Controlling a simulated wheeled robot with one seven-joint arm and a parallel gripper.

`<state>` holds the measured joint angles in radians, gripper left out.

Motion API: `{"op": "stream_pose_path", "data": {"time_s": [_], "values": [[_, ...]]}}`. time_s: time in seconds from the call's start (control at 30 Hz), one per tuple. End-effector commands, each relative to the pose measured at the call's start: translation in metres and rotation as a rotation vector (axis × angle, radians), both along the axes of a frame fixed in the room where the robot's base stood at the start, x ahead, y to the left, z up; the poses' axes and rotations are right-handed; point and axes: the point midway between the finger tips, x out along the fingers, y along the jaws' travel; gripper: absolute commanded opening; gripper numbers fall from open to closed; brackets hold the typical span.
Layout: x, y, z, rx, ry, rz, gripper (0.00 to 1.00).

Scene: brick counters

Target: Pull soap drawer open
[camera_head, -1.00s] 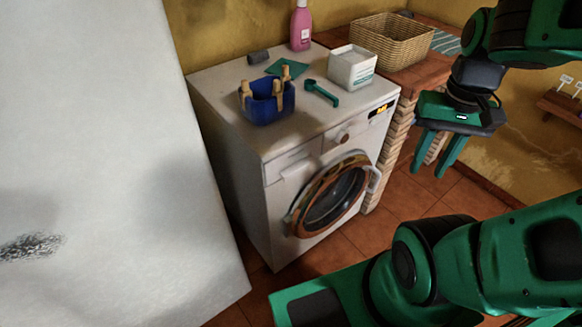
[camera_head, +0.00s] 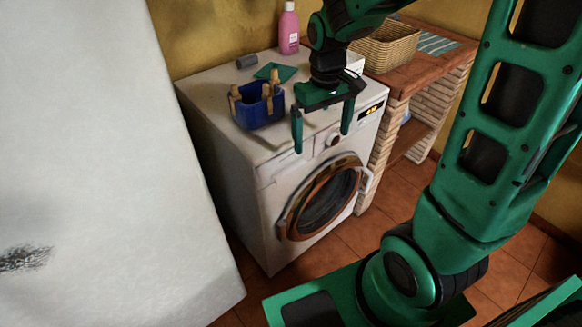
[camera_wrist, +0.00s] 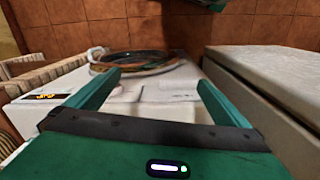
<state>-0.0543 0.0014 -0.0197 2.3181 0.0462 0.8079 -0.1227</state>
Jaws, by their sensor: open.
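The white washing machine (camera_head: 225,150) stands with its front facing right and toward me. The soap drawer (camera_head: 283,168) is the pale panel at the upper left of its front, above the round door, and looks flush with the front. My gripper (camera_head: 322,140) is open and empty. Its fingers point down over the machine's front upper edge, right of the drawer panel and near the knob (camera_head: 333,141). In the wrist view, the open fingers (camera_wrist: 160,80) frame the machine's front edge, with the door (camera_wrist: 135,62) beyond. The drawer's outline is hard to make out there.
A blue basket with pegs (camera_head: 258,112), a green cloth (camera_head: 275,72) and a pink bottle (camera_head: 289,28) are on the machine. A wooden counter (camera_head: 440,48) with a wicker basket (camera_head: 385,50) stands right. A large white surface (camera_head: 90,150) fills the left.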

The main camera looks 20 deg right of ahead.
Motion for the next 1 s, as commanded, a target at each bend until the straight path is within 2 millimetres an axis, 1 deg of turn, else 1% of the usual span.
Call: {"op": "stream_pose_path", "data": {"time_s": [0.03, 0.1, 0.2, 0.3, 0.47, 0.57, 0.8, 1.0], "values": [[0.011, 0.016, -0.01, 0.005, 0.007, 0.05, 1.0], [0.023, 0.034, -0.019, 0.015, 0.007, 0.105, 1.0], [0.034, 0.053, -0.028, 0.024, 0.006, 0.157, 1.0], [0.039, 0.063, -0.034, 0.03, 0.007, 0.184, 1.0], [0.04, 0.066, -0.048, 0.032, 0.008, 0.192, 1.0], [0.039, 0.066, -0.062, 0.032, 0.01, 0.192, 1.0], [0.039, 0.066, -0.105, 0.032, 0.009, 0.191, 1.0], [0.039, 0.066, -0.131, 0.031, 0.008, 0.191, 1.0]]}}
